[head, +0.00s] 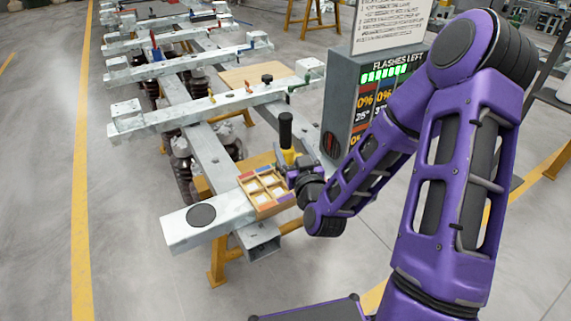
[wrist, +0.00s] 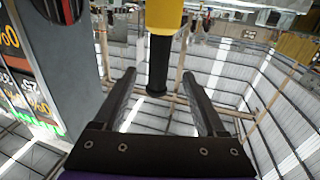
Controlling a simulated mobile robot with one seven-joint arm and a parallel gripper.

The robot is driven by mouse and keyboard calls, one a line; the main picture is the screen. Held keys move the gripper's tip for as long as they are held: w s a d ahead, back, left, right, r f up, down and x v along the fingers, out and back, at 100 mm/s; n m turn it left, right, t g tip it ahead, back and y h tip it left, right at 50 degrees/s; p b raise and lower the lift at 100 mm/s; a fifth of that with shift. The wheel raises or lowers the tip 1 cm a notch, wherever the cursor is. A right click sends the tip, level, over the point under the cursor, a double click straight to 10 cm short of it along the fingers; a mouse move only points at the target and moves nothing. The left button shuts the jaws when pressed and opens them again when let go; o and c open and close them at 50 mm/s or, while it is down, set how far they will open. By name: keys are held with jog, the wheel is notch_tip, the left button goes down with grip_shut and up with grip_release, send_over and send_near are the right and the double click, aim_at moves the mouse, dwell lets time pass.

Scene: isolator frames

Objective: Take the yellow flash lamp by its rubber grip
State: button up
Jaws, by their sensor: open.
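The flash lamp has a yellow body (head: 288,157) and an upright black rubber grip (head: 285,128) on top. It stands at the near end of the long frame, behind the wooden tray. My gripper (head: 295,170) is close to the lamp's right side, low beside the yellow body. In the wrist view the lamp appears upside down, yellow part (wrist: 165,16) at the top and black grip (wrist: 158,66) below it. My open gripper (wrist: 158,74) shows its two fingers with the grip lined up between their tips. I cannot tell whether the grip is between them or beyond them.
A partitioned wooden tray (head: 258,206) lies just in front of the lamp. A grey display cabinet marked "FLASHES LEFT" (head: 345,95) stands close by; it also shows in the wrist view (wrist: 65,75). Several metal crossbars (head: 215,105) extend behind. Floor at left is clear.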

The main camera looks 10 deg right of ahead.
aim_at(287, 136)
jog(key=w, duration=0.3)
jog(key=shift+w, duration=0.2)
jog(key=shift+w+a+r, duration=0.1)
jog(key=shift+w+r, duration=0.05)
jog(key=shift+w, duration=1.4)
jog(key=shift+w+a+r, duration=0.1)
jog(key=shift+w+r, duration=0.05)
jog(key=shift+w, duration=1.4)
grip_shut()
jog(key=shift+r, duration=0.15)
